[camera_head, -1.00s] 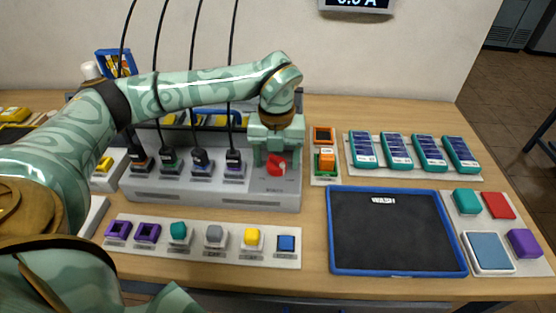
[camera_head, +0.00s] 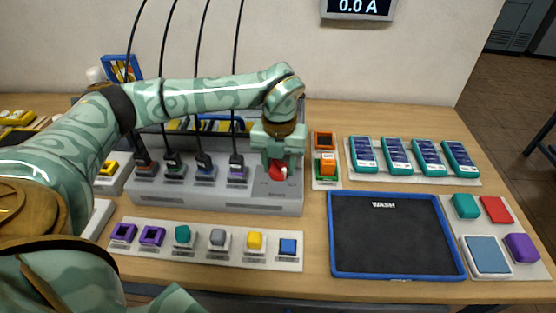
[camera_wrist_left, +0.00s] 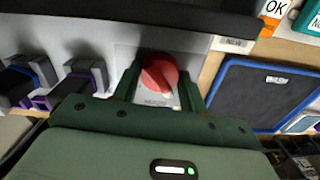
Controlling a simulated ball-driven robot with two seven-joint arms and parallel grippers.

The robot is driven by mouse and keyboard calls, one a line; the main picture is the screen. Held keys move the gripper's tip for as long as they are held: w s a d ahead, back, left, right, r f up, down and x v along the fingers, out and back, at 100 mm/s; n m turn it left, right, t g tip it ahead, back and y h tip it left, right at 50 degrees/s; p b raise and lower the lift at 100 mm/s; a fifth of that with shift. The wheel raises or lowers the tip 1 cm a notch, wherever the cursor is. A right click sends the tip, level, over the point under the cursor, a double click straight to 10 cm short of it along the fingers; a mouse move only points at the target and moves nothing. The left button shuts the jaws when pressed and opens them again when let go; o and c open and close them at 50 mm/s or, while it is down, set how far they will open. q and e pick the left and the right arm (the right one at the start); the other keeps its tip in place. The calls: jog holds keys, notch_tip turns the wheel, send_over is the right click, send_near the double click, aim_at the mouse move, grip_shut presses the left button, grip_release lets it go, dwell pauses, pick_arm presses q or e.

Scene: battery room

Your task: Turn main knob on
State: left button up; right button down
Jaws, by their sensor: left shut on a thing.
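The main knob (camera_head: 278,171) is red and sits on the right end of the grey charger panel (camera_head: 240,203). In the left wrist view the knob (camera_wrist_left: 159,75) lies between the two fingers of my left gripper (camera_wrist_left: 160,88). In the head view my left gripper (camera_head: 278,160) points down onto the knob and hides part of it. The gripper is shut on the knob. The label below the knob is too small to read. My right gripper is not in view.
Several black plugs with cables, such as one (camera_head: 237,163), stand left of the knob. A display (camera_head: 358,8) on the wall reads 0.0 A. A dark blue-rimmed WASH tray (camera_head: 333,262) lies to the right. A strip of coloured blocks (camera_head: 135,247) lies in front.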

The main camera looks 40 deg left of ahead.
pick_arm(q)
jog(key=m+p, duration=0.6)
jog(key=shift+r, duration=0.3)
jog(key=shift+m+p, duration=0.9)
jog(key=shift+p, duration=0.1)
jog(key=m+p, duration=0.3)
jog(key=m, duration=0.1)
jog(key=m+p, duration=0.1)
jog(key=m, duration=0.1)
jog(key=m+p, duration=0.1)
jog(key=m, duration=0.1)
jog(key=shift+w+f+m, duration=0.1)
jog(key=shift+f+m, duration=0.1)
jog(key=shift+m, duration=0.1)
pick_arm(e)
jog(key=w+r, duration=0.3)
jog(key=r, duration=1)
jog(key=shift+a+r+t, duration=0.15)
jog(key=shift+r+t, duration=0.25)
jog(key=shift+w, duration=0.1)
pick_arm(q)
jog(key=o, duration=1)
jog(key=shift+c, duration=0.2)
